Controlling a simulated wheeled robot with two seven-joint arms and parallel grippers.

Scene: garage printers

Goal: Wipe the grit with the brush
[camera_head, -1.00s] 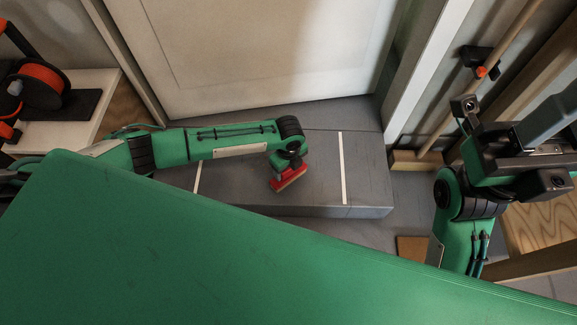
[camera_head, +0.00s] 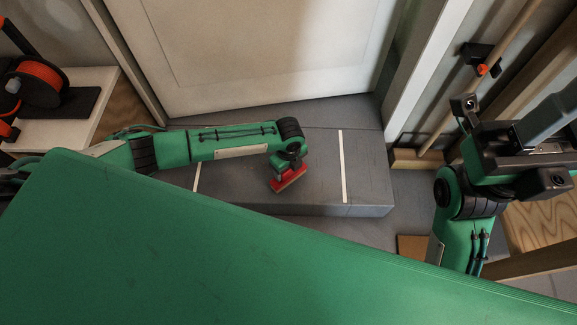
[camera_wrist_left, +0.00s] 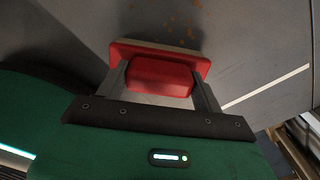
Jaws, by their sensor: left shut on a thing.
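The red brush (camera_head: 290,182) is held over the grey step (camera_head: 240,185). My left gripper (camera_head: 287,166) is shut on its red handle. In the left wrist view the handle (camera_wrist_left: 158,77) sits between my two fingers, with the wider red brush head (camera_wrist_left: 190,57) and a pale edge beyond it. Brown specks of grit (camera_wrist_left: 172,22) lie scattered on the grey surface just past the brush head. I cannot tell whether the bristles touch the surface. My right gripper (camera_head: 545,125) is at the right, away from the step; its fingertips are unclear.
A white door (camera_head: 270,50) stands behind the step. White strips (camera_head: 342,165) cross the step. A white shelf (camera_head: 85,125) with an orange spool (camera_head: 40,80) is at the left. A wooden pole (camera_head: 490,75) leans at the right.

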